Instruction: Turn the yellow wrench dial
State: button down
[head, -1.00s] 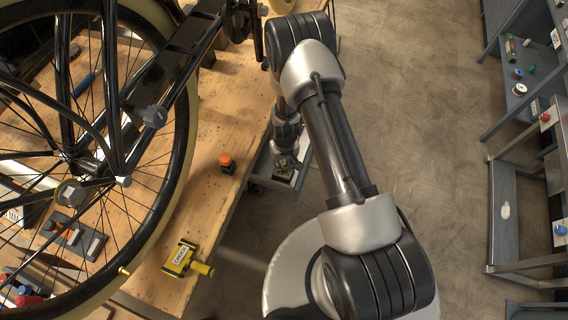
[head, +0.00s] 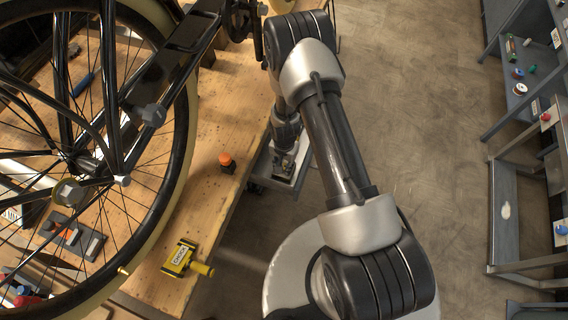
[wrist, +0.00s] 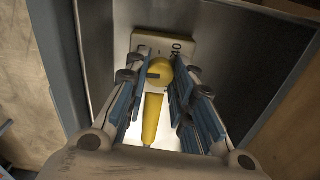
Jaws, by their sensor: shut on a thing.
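The yellow wrench dial (wrist: 153,112) shows in the wrist view. It has a round hub and a tapered handle pointing toward the bottom of the picture, in front of a white plate (wrist: 180,42) with dark markings, one reading 40. My gripper (wrist: 160,80) has its blue-padded fingers on both sides of the dial and is shut on it. The finger contact is partly hidden. In the head view my gripper (head: 284,168) is low beside the workbench, and the dial is hidden there.
The plate sits within a grey metal tray or cart (wrist: 95,45). Grey shelves (head: 520,95) stand right; floor between is clear.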

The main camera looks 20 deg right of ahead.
jog(key=shift+m, duration=0.3)
jog(key=c, duration=1.3)
grip_release()
notch_tip(320, 180, up, 12)
jog(key=shift+s, duration=0.15)
jog(key=shift+r, duration=0.1)
